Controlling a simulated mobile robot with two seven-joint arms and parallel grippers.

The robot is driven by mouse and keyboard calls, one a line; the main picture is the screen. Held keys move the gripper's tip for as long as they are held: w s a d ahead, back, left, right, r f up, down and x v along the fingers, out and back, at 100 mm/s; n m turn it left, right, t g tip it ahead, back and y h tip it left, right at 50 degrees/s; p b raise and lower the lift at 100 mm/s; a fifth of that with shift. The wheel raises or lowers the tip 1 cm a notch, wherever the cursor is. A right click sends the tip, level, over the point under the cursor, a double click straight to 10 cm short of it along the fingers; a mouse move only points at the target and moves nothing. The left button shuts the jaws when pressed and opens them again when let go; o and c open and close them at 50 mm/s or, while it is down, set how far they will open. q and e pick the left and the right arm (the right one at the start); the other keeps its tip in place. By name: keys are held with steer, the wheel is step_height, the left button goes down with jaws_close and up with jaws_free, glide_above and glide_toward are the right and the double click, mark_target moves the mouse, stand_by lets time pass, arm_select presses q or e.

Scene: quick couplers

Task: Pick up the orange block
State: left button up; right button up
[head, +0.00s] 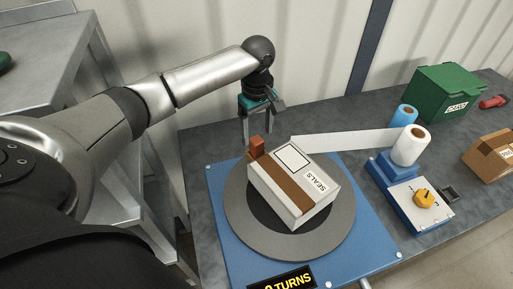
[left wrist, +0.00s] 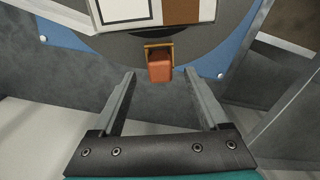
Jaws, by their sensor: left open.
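The orange block (head: 257,142) is small and stands at the back edge of the round grey turntable, right beside a white box labelled SEALS (head: 312,182). In the left wrist view the orange block (left wrist: 160,68) shows ahead of the fingers, near the middle. My left gripper (head: 258,128) is open and empty. It hangs just behind the block, and in the left wrist view its two fingers (left wrist: 158,78) lie to either side of the block's line, with the block beyond their tips. My right gripper is not in view.
The turntable (head: 337,235) sits on a blue plate (head: 218,205). A white strip (head: 345,140) runs from the box to a white roll (head: 409,147) on a blue stand. A green bin (head: 447,92) and a cardboard box (head: 489,157) stand at the right. A metal table is at left.

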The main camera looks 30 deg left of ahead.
mark_target(256, 139)
arm_select(q)
steer(key=f, duration=0.2)
steer(key=f+b, duration=0.1)
steer(key=f, duration=0.1)
steer(key=shift+a+f, duration=0.2)
steer(key=shift+f, duration=0.15)
jaws_close()
